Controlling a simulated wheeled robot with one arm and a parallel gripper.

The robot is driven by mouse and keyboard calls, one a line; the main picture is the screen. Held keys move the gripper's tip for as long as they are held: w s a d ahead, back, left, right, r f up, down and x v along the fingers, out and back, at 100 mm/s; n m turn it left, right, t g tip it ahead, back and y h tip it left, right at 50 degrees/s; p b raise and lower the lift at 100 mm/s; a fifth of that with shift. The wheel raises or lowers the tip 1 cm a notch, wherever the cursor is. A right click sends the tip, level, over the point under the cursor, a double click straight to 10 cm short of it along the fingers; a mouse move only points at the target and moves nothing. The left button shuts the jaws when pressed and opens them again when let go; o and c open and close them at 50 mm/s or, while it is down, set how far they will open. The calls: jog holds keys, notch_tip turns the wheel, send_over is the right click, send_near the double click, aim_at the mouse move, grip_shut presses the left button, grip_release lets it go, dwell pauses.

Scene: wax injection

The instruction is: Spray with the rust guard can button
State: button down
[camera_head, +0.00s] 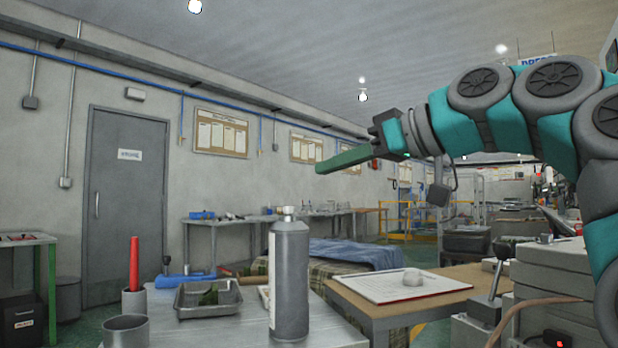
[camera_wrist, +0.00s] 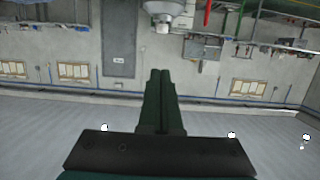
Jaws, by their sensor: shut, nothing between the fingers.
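The rust guard can (camera_head: 289,280) is a grey bottle-shaped can standing upright on the grey table (camera_head: 230,330) in the head view. Its pale button (camera_head: 289,210) is on top. My gripper (camera_head: 318,168) has long green fingers, shut and empty, pointing left in the head view. Its tips appear above and a little right of the button, apart from it. In the upside-down wrist view, the shut fingers (camera_wrist: 160,74) point toward the can (camera_wrist: 168,8), whose button (camera_wrist: 162,27) shows at the top edge. The can's lower part is out of that view.
A metal tray (camera_head: 180,313), a red stick (camera_head: 134,262) in a small cup and a larger grey cup (camera_head: 125,331) stand left of the can. A clipboard (camera_head: 370,290) with a white lump (camera_head: 412,277) lies on the wooden table at right. The air around the button looks clear.

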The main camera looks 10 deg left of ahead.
jog(key=v, duration=0.3)
jog(key=shift+s+d+r, duration=0.15)
jog(key=shift+d, duration=0.1)
dwell(0.5)
jog(key=s+d+f+m+g+h, duration=0.1)
jog(key=s+d+f+m+h, duration=0.2)
jog(key=f, duration=1.3)
jog(key=s+d+f+m+g+h, duration=0.15)
jog(key=f+m+h, duration=0.3)
jog(key=f, duration=1.15)
jog(key=s+d+f+m+g+h, duration=0.2)
jog(key=s+d+f+m+h, duration=0.1)
jog(key=s+d+f, duration=0.5)
jog(key=s+d+f+m+g+h, duration=0.3)
jog(key=s+d+f, duration=0.6)
jog(key=s+f, duration=0.6)
notch_tip(320, 180, down, 4)
jog(key=shift+f, duration=0.15)
jog(key=shift+h, duration=0.25)
